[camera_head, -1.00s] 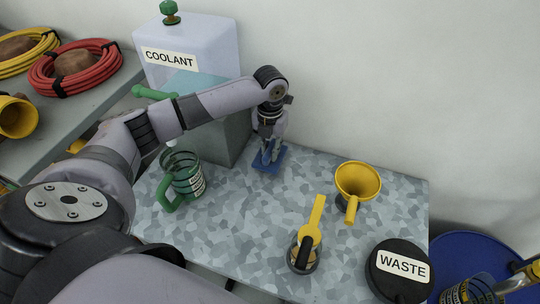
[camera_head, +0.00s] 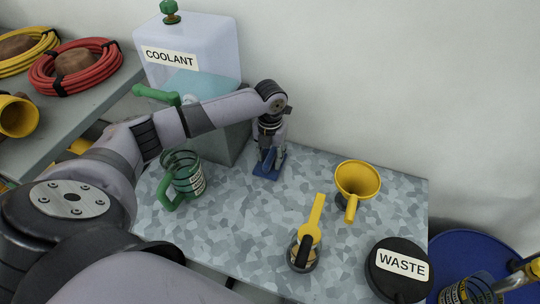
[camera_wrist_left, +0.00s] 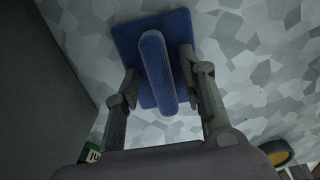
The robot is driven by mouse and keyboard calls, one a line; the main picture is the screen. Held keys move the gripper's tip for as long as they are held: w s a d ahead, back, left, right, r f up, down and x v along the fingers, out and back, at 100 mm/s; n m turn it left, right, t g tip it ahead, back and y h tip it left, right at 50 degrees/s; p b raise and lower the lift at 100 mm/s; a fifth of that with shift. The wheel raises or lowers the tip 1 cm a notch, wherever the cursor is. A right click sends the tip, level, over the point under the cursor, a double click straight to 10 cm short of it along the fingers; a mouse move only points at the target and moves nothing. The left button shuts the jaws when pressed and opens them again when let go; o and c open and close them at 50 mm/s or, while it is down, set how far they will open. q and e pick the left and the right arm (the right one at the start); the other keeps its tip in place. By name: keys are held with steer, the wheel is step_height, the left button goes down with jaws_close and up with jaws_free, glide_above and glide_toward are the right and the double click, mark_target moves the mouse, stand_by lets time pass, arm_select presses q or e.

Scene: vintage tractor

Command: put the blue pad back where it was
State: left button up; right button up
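The blue pad (camera_head: 264,174) is a flat blue plate with a raised ridge on top. It lies on the grey patterned tabletop (camera_head: 240,225), near the coolant container, below my left gripper (camera_head: 268,158). In the left wrist view the pad (camera_wrist_left: 129,38) shows its ridge running between my two fingers. The fingers of my left gripper (camera_wrist_left: 160,72) stand apart, one on each side of the ridge, with a visible gap to it. The gripper partly hides the pad in the head view. My right gripper does not show clearly in any view.
The coolant container (camera_head: 215,40) stands behind my left arm. A green jug (camera_head: 183,178) is left of the pad. A yellow funnel (camera_head: 358,180), a yellow-handled cup (camera_head: 305,250) and the black waste lid (camera_head: 385,280) are to the right. Tabletop between is clear.

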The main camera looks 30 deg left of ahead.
mark_target(270, 155)
arm_select(q)
step_height(270, 155, up, 12)
steer(key=b, duration=0.1)
steer(key=shift+r, duration=0.2)
stand_by(0.4)
stand_by(0.4)
